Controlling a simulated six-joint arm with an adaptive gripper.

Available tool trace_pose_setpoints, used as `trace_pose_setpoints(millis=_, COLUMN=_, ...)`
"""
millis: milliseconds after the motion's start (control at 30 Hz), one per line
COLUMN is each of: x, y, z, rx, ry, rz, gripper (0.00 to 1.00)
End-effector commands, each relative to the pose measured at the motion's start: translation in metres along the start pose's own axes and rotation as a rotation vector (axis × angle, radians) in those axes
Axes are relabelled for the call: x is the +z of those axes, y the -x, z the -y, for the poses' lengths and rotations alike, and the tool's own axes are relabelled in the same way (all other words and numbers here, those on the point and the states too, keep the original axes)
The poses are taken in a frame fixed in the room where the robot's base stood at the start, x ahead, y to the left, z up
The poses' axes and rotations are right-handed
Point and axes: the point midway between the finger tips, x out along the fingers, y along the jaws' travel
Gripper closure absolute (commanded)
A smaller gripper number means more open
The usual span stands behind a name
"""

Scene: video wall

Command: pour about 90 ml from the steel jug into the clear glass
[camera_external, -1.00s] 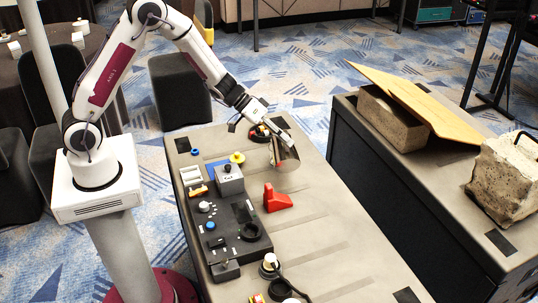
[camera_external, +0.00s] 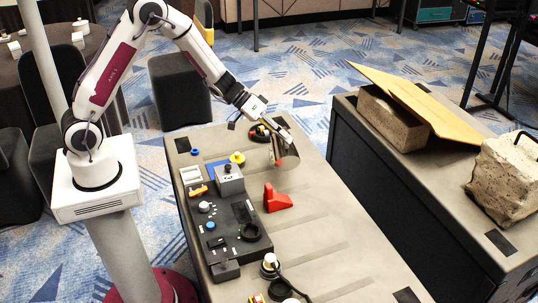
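My gripper (camera_external: 276,132) is at the far end of the near table, low over its surface. A shiny metallic vessel (camera_external: 287,158), which looks like the steel jug, is at the fingers and appears tilted. The fingers are small and partly hidden, so their grip on it is hard to make out. A reddish patch shows on or beside the jug's left side. I cannot make out the clear glass; it may be hidden or too small to see.
The near table (camera_external: 330,240) carries a black control panel (camera_external: 228,228), a grey box (camera_external: 229,180), a red block (camera_external: 276,199) and a yellow round part (camera_external: 237,158). A second table (camera_external: 400,190) at right holds stone blocks (camera_external: 506,178) and a yellow board (camera_external: 415,102). The near table's right side is clear.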

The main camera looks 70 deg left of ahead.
Motion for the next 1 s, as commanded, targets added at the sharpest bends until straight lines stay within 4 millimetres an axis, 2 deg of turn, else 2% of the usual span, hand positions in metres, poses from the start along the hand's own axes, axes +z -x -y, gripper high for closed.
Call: trace_pose_setpoints(millis=1000, x=-0.0098, y=0.0099, z=0.0069, rx=0.052, ry=0.049, rz=-0.003, gripper=1.00)
